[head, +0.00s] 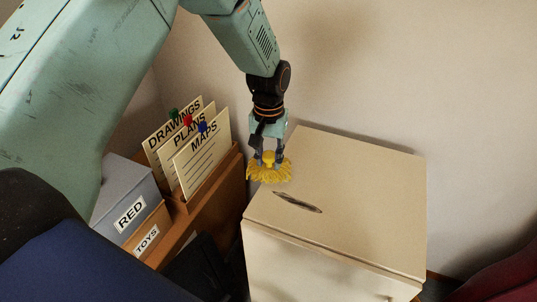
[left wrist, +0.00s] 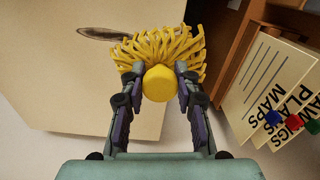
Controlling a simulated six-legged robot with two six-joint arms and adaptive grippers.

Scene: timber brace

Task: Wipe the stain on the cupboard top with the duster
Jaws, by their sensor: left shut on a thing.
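The duster (head: 268,171) is yellow, with a mop-like head of strands and a round yellow handle. My left gripper (head: 269,158) is shut on its handle, with the strands hanging below. In the left wrist view the duster (left wrist: 160,62) sits between both fingers of the left gripper (left wrist: 159,82). The duster is at the left edge of the cupboard top (head: 350,190); I cannot tell whether it touches it. The stain (head: 297,202) is a dark elongated smear near the front left of the top, just right of the duster. It also shows in the left wrist view (left wrist: 104,33). My right gripper is out of view.
Left of the cupboard, a wooden rack (head: 215,180) holds cards marked DRAWINGS, PLANS and MAPS (head: 203,155) with coloured pins. A wall (head: 400,70) rises behind. The rest of the cupboard top is clear.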

